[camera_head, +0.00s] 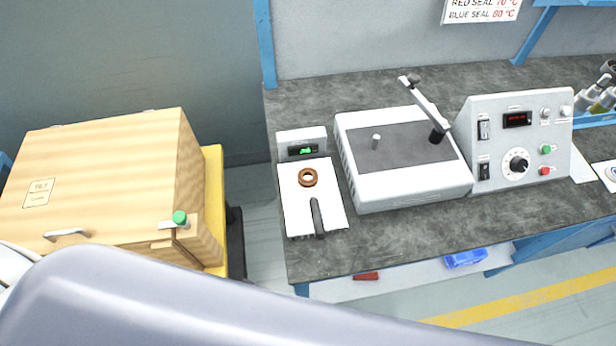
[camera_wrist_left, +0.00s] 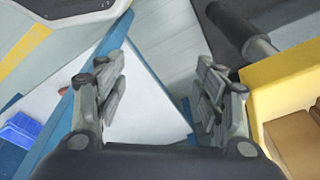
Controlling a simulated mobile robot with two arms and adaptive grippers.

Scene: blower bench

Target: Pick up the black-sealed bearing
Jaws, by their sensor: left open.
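No bearing with a visible black seal shows in either view. A copper-brown ring (camera_head: 308,177) lies on the white plate (camera_head: 295,212) at the bench's left end; its seal colour cannot be told. My left gripper (camera_wrist_left: 161,95) is open with nothing between its fingers, in the left wrist view. It points down toward the floor and the bench's lower shelf, beside the yellow cart. In the head view, my pale arm link crosses the bottom and hides what is below. My right gripper is not in view.
A wooden box (camera_head: 95,185) with a green knob stands on a yellow cart (camera_head: 213,190) at left. On the bench (camera_head: 400,240) are a white lever device (camera_head: 410,185) and a control panel (camera_head: 517,140). A black-handled tool (camera_head: 317,217) lies near the ring. Blue clutter (camera_head: 465,259) sits below.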

